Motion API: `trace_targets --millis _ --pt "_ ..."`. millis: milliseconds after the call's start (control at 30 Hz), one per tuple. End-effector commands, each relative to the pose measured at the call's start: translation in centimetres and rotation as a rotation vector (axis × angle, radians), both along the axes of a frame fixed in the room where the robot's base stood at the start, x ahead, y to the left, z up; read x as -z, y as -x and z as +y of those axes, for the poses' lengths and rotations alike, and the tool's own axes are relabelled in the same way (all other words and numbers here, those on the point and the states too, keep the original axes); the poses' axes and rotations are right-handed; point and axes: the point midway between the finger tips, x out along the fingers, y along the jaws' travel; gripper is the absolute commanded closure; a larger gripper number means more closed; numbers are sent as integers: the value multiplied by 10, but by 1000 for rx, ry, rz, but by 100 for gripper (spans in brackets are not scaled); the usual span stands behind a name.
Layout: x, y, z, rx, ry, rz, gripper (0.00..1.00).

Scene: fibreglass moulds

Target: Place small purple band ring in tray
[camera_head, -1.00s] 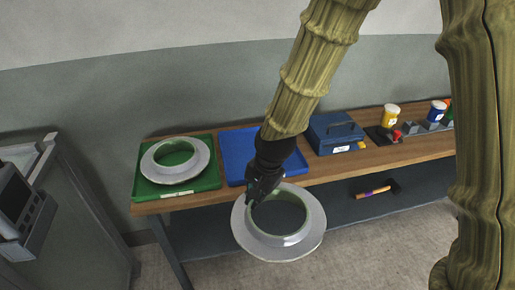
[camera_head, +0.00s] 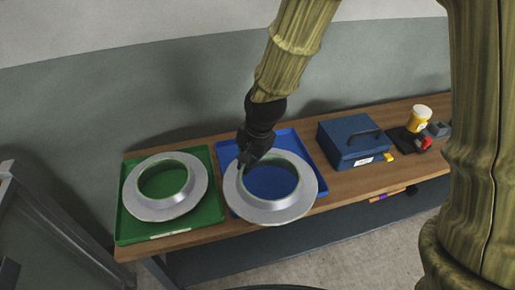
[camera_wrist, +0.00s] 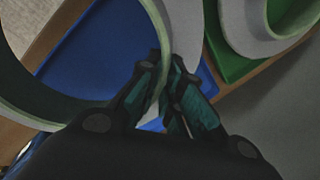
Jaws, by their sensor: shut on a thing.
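My gripper (camera_head: 243,164) is shut on the left rim of a grey flanged ring (camera_head: 268,213). The held ring is over the blue tray (camera_head: 291,141), whose floor shows through its opening; it looks slightly raised, but the exact gap is unclear. In the wrist view the fingers (camera_wrist: 165,95) pinch the ring's thin upright wall, with the pale flange (camera_wrist: 187,28) beyond. I cannot make out any purple band on it. A similar grey ring with a greenish inside (camera_head: 190,193) lies in the green tray (camera_head: 207,229) to the left.
A blue toolbox (camera_head: 350,141) stands right of the blue tray. A yellow pot (camera_head: 419,119) and small red and grey items are farther right on the wooden bench (camera_head: 330,195). The wall is close behind. A grey cabinet (camera_head: 40,235) is at the left.

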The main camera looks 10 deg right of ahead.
Motion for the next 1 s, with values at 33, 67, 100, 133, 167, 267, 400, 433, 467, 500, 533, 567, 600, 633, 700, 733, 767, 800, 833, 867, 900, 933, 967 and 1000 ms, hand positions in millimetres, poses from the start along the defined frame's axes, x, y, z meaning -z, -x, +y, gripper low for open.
trace_targets --millis 33,67,100,133,167,267,400,433,467,500,533,567,600,633,700,733,767,800,833,867,900,933,967,1000 --pt "-1 -10 -1 1 -2 0 100" --pt "-1 -15 -1 0 -2 1 100" --pt "0 -24 -3 0 -2 1 100" --pt "1 -30 -4 0 -2 1 100" --pt "1 -37 -5 0 -2 0 100" --pt "3 -56 -9 -1 -1 2 100" --pt "5 -83 -15 1 -3 1 100" --pt "6 -89 -16 1 -2 0 100" --pt "6 -95 -17 1 -1 1 100" --pt "7 -102 -19 1 -1 1 100" --pt "7 -108 -20 1 -2 0 100" --pt "8 -114 -21 0 -1 0 100" --pt "9 -121 -23 1 -2 0 100" --pt "10 -126 -25 2 -1 1 100" --pt "11 -135 -27 2 -1 1 100" --pt "11 -139 -28 2 -1 0 100" --pt "12 -142 -28 2 -1 0 100" --pt "13 -144 -29 2 0 0 100" --pt "13 -146 -29 2 0 0 100" --pt "13 -147 -30 2 0 0 100" --pt "14 -149 -30 2 0 0 100" --pt "14 -149 -30 1 0 0 100" --pt "15 -149 -30 1 0 1 100" --pt "16 -149 -30 1 0 1 100"
